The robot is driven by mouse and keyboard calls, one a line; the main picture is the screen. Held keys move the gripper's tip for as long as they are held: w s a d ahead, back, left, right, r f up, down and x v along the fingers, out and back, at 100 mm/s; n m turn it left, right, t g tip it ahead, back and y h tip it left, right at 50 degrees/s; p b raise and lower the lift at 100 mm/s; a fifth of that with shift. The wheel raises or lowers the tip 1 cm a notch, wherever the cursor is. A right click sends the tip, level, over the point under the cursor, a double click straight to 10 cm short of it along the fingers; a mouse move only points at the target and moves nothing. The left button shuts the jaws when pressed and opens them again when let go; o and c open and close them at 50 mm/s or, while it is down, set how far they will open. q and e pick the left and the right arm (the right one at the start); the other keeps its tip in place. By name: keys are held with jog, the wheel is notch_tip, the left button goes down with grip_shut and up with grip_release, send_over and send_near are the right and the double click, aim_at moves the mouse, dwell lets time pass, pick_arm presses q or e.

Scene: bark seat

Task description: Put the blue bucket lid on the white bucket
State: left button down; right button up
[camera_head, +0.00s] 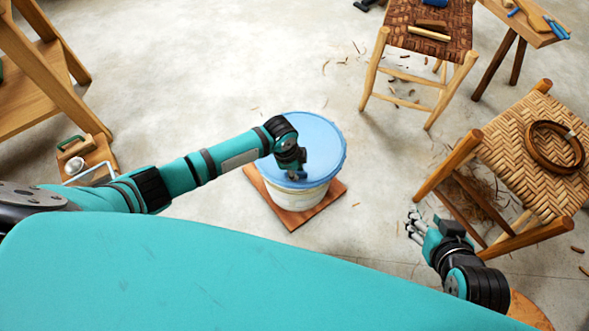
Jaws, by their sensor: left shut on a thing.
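The blue bucket lid (323,148) is over the mouth of the white bucket (300,197). It covers the opening and appears level; I cannot tell whether it is pressed down all round. The bucket stands upright on a square reddish-brown board (332,190) on the floor. My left gripper (296,175) is over the near part of the lid and shut on it; its fingertips are small and partly hidden by my wrist. My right gripper (415,228) is at the lower right, away from the bucket, with its fingers spread and nothing between them.
A woven-seat chair (520,150) with a coil on its seat stands right of my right gripper. A darker woven stool (428,30) and a wooden bench (520,22) stand behind. A wooden rack (40,75) is at the left. Floor around the board is mostly clear.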

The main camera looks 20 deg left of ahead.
jog(key=shift+s+f, duration=0.15)
jog(key=shift+s, duration=0.05)
dwell(0.7)
pick_arm(q)
jog(key=shift+a, duration=0.15)
pick_arm(e)
jog(key=shift+s+d+f+g, duration=0.3)
jog(key=shift+s+g, duration=0.1)
jog(key=shift+s, duration=0.2)
pick_arm(q)
jog(key=shift+p, duration=0.3)
pick_arm(e)
jog(key=shift+s+d+f, duration=0.1)
jog(key=shift+s+f, duration=0.05)
jog(key=shift+s, duration=0.1)
jog(key=shift+s+f+g, duration=0.1)
jog(key=shift+s+g, duration=0.1)
jog(key=shift+g, duration=0.1)
